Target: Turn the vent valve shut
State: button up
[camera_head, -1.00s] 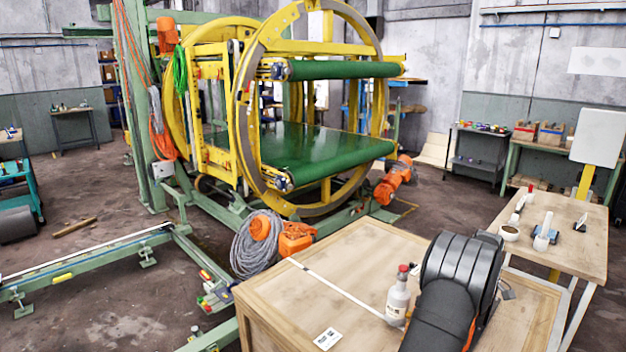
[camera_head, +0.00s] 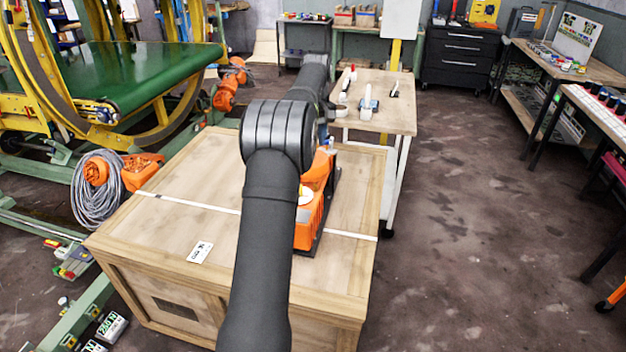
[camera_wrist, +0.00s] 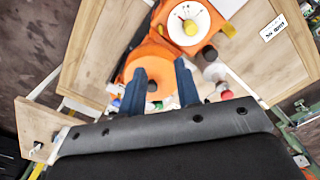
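An orange machine (camera_head: 310,215) stands on a wooden crate (camera_head: 215,190), partly hidden behind my arm. I cannot tell which part is the vent valve. My gripper (camera_wrist: 160,68) has its two dark blue fingers apart with the orange housing beyond and between them; contact cannot be judged. The gripper is hidden behind my arm in the head view.
A white strap (camera_head: 190,203) crosses the crate, and a printed label (camera_head: 200,252) lies on it. A small table (camera_head: 385,105) with tools stands behind the crate. A coiled grey hose (camera_head: 97,190) lies at left. Open floor lies at right.

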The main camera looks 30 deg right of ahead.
aim_at(316, 185)
jog(key=shift+m, duration=0.5)
notch_tip(316, 185, down, 15)
jog(key=shift+s+f, duration=0.1)
grip_shut()
